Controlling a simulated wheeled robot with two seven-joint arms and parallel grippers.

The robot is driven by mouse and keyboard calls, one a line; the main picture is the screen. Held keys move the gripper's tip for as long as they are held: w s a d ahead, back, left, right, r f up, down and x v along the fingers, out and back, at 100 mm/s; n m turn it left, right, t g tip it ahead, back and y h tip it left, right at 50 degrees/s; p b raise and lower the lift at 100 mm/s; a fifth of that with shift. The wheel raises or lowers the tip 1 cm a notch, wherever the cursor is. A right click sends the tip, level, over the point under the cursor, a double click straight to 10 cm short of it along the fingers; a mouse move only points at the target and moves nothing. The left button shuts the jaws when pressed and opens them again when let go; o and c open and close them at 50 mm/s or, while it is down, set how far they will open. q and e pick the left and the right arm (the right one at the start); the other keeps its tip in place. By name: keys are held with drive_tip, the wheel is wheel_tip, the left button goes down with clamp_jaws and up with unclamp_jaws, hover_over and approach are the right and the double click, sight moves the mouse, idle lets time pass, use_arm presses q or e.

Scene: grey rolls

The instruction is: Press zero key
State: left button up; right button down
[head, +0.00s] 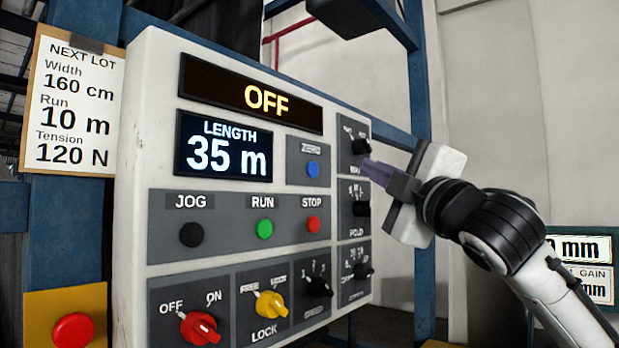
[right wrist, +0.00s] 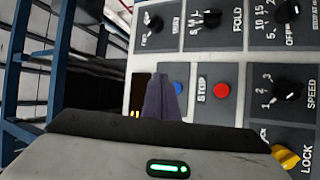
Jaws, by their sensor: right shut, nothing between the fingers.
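The zero key is a round blue button (head: 313,169) under a ZERO label on the panel (head: 140,200), right of the LENGTH display (head: 224,146), which reads 35 m. In the right wrist view the blue button (right wrist: 179,87) shows just right of my fingertips, partly hidden by them. My right gripper (head: 372,170) is shut and empty. In the head view its fingertips are right of the blue button, by the right column of knobs, and appear apart from the button. My left gripper is not in view.
The top display (head: 265,97) reads OFF. Below sit black JOG (head: 192,235), green RUN (head: 264,229) and red STOP (head: 313,224) buttons. Black knobs (head: 361,147) stick out near my right gripper. A red switch (head: 200,328) and yellow lock knob (head: 270,304) are lower.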

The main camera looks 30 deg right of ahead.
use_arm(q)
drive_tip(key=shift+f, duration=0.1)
use_arm(e)
drive_tip(key=shift+s+d+r, duration=0.15)
drive_tip(key=shift+s+r, duration=0.1)
drive_tip(key=shift+r, duration=0.1)
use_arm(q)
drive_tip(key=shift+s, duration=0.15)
use_arm(e)
drive_tip(key=p, duration=0.2)
approach(313, 170)
drive_tip(key=w+d+r, duration=0.3)
drive_tip(key=d, duration=0.1)
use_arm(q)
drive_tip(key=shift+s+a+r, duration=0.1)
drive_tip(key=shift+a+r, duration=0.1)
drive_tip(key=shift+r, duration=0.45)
use_arm(e)
drive_tip(key=shift+w+a, duration=0.55)
drive_tip(key=shift+w, duration=0.3)
use_arm(q)
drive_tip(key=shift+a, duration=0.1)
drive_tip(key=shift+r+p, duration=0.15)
drive_tip(key=shift+p, duration=0.25)
use_arm(e)
drive_tip(key=shift+w, duration=0.15)
